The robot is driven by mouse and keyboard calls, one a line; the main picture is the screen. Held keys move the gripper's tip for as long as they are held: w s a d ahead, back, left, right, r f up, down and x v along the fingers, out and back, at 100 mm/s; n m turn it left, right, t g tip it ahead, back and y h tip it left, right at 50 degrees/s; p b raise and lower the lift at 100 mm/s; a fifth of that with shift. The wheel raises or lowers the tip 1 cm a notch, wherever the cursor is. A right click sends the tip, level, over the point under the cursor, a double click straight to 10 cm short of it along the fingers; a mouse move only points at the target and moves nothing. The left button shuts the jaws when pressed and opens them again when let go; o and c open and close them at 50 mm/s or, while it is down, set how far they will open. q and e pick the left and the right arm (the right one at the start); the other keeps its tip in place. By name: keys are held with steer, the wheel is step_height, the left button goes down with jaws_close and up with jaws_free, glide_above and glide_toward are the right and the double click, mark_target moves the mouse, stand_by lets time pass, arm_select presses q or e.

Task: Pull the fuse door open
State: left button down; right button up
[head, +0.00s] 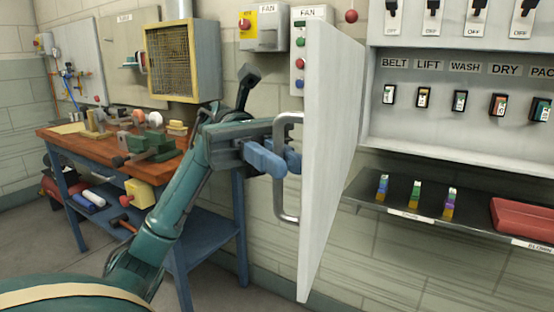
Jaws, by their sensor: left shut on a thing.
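The fuse door (325,160) is a pale grey panel that stands swung out, seen nearly edge-on, left of the fuse cabinet (440,140). Its D-shaped metal handle (279,204) is on the door's left-facing side. My left gripper (280,160) has its blue fingers at the middle of the handle and is shut on it. The cabinet interior shows a row of small fuse holders under the labels BELT, LIFT, WASH, DRY and one cut off at the edge. My right gripper is out of view.
A shelf (470,228) below the cabinet holds several striped fuses (415,194) and a red tray (524,220). A cluttered workbench (75,145) stands at left. FAN control boxes (263,27) and a wire-mesh box (182,60) are on the wall.

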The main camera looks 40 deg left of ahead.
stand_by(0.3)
arm_select(q)
steer(key=c, duration=1.9)
jaws_free()
steer(key=v, duration=1.3)
steer(key=shift+r, duration=0.1)
